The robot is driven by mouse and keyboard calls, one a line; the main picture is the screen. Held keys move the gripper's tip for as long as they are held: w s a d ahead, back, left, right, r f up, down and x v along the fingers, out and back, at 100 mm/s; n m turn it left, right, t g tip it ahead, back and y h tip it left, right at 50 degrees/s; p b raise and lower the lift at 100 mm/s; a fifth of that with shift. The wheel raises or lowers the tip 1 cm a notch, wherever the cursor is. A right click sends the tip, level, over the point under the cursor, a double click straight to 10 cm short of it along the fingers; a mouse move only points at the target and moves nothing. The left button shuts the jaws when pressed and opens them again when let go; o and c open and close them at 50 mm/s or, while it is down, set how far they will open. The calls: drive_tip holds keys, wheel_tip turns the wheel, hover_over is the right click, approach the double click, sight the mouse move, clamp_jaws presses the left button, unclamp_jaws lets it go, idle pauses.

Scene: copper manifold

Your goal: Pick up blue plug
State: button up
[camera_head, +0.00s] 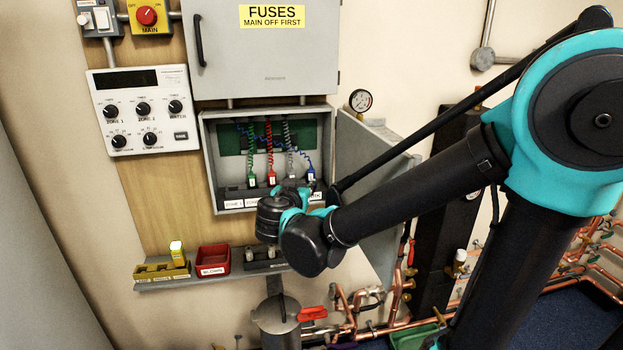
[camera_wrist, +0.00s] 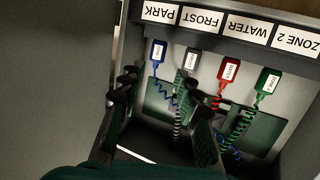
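The blue plug (camera_head: 311,174) stands at the right end of a row of plugs inside the open grey box. In the wrist view the blue plug (camera_wrist: 158,50) sits at the strip by the PARK label, with a blue coiled cord on it. My gripper (camera_wrist: 160,82) is open and empty in the wrist view. Its two fingers lie either side of the blue plug's cord, with the plug just beyond the tips and closer to the left finger. In the head view my wrist is in front of the box's lower right, and the fingers are mostly hidden.
Grey (camera_wrist: 192,58), red (camera_wrist: 229,68) and green (camera_wrist: 267,80) plugs stand beside the blue one, the grey close to the right finger. The box's open door (camera_head: 372,180) is at the right. A shelf below holds a red bin (camera_head: 213,260) and a yellow tray (camera_head: 161,271).

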sight(310, 175)
drive_tip(key=x, duration=0.6)
drive_tip(key=shift+x, duration=2.65)
drive_tip(key=shift+d+r, duration=0.15)
drive_tip(key=shift+d, duration=0.05)
clamp_jaws()
drive_tip(key=shift+r, duration=0.1)
